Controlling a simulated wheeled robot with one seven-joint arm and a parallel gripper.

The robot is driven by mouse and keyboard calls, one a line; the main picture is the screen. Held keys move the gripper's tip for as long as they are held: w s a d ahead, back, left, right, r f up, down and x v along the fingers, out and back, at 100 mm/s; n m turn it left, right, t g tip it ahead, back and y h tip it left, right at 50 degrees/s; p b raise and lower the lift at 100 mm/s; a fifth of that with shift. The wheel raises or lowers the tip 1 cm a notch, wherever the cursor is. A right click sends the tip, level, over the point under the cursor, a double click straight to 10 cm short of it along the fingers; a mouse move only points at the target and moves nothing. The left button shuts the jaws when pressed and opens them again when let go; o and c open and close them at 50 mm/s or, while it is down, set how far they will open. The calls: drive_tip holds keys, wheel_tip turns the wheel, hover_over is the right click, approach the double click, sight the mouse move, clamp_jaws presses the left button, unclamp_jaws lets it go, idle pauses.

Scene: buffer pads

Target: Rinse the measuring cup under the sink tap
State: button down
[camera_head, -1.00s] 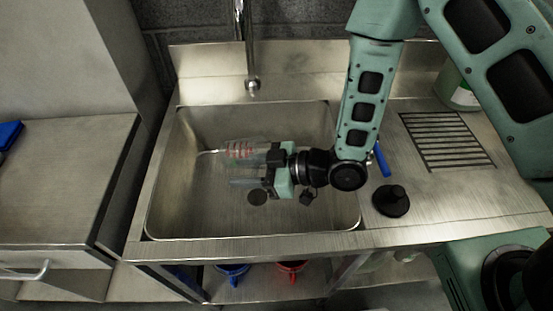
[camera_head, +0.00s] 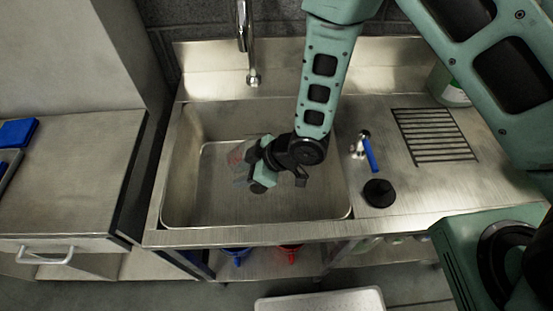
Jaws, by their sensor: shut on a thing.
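The measuring cup (camera_head: 236,160) is clear with red markings and shows in the head view in the sink basin area. My gripper (camera_head: 252,165) is shut on it, and the gripper hides most of the cup. The cup and gripper are over the middle of the steel sink (camera_head: 182,213). The tap (camera_head: 252,78) hangs at the back of the sink, above and behind the cup in the picture. I cannot see any water coming from it. A lever with a blue handle (camera_head: 371,155) stands on the counter right of the basin.
A black round stopper-like piece (camera_head: 379,193) and a slotted drain area (camera_head: 436,136) are on the right counter. A green and white container (camera_head: 449,88) stands at the back right. Blue objects (camera_head: 17,133) lie on the left counter. The left part of the basin is free.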

drive_tip(key=w+a+f+g+h, duration=0.1)
drive_tip(key=a+f+g+h, duration=0.1)
drive_tip(key=a+h, duration=0.3)
drive_tip(key=f+h, duration=0.1)
drive_tip(key=h, duration=0.2)
drive_tip(key=shift+w+a+f+h, duration=0.15)
drive_tip(key=shift+a+f+h, duration=0.15)
drive_tip(key=shift+a, duration=0.05)
idle(0.3)
drive_tip(key=shift+p, duration=0.3)
idle(0.4)
